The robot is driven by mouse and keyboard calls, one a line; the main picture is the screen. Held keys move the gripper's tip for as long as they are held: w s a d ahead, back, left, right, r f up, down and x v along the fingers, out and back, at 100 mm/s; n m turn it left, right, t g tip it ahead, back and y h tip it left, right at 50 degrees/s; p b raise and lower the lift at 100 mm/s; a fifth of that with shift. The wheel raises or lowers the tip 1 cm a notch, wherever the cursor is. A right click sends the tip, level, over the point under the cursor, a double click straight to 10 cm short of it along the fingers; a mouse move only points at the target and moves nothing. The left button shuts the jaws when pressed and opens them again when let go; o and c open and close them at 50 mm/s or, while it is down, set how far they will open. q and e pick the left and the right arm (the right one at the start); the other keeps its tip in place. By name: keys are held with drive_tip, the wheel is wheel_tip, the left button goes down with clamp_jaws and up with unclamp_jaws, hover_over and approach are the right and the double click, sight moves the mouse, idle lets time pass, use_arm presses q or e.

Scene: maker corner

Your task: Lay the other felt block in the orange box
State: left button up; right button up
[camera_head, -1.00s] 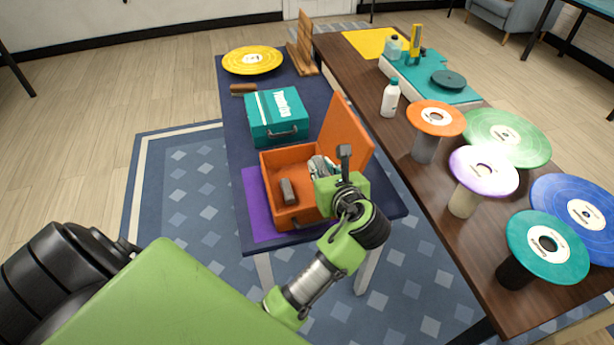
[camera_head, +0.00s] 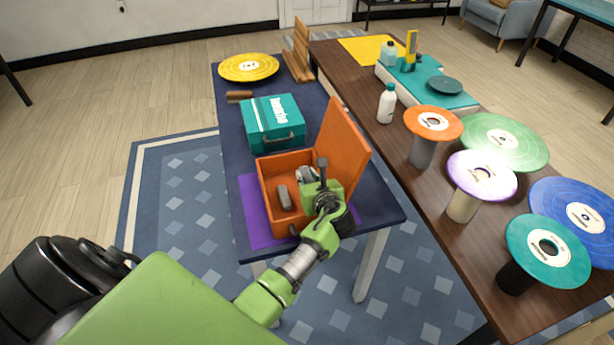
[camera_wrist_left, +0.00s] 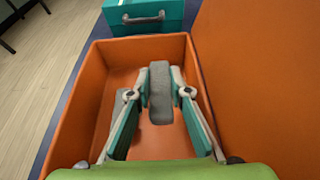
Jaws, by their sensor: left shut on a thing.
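The orange box (camera_head: 266,205) stands open on the dark blue table, its lid raised on the right side. One grey felt block (camera_head: 284,198) lies inside on the left part of the floor. My left gripper (camera_wrist_left: 160,93) is shut on the other grey felt block (camera_wrist_left: 160,108), which it holds over the box interior; whether that block touches the floor I cannot tell. In the wrist view the lying block shows to the left, partly hidden behind a finger. In the head view my left gripper (camera_head: 308,177) covers the right part of the box. My right gripper is not in view.
A teal case (camera_head: 262,125) stands just behind the box. A purple mat (camera_head: 252,222) lies under the box. A brush (camera_head: 239,96) and a yellow disc (camera_head: 249,68) are farther back. The brown table (camera_head: 480,235) on the right holds records on stands and a white bottle (camera_head: 387,105).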

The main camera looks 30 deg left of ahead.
use_arm(q)
drive_tip(key=shift+f, duration=0.25)
drive_tip(key=shift+f, duration=0.25)
drive_tip(key=o, duration=0.8)
drive_tip(key=shift+r, duration=0.15)
drive_tip(key=v, duration=1.2)
drive_tip(key=shift+r, duration=0.4)
drive_tip(key=shift+s, duration=0.1)
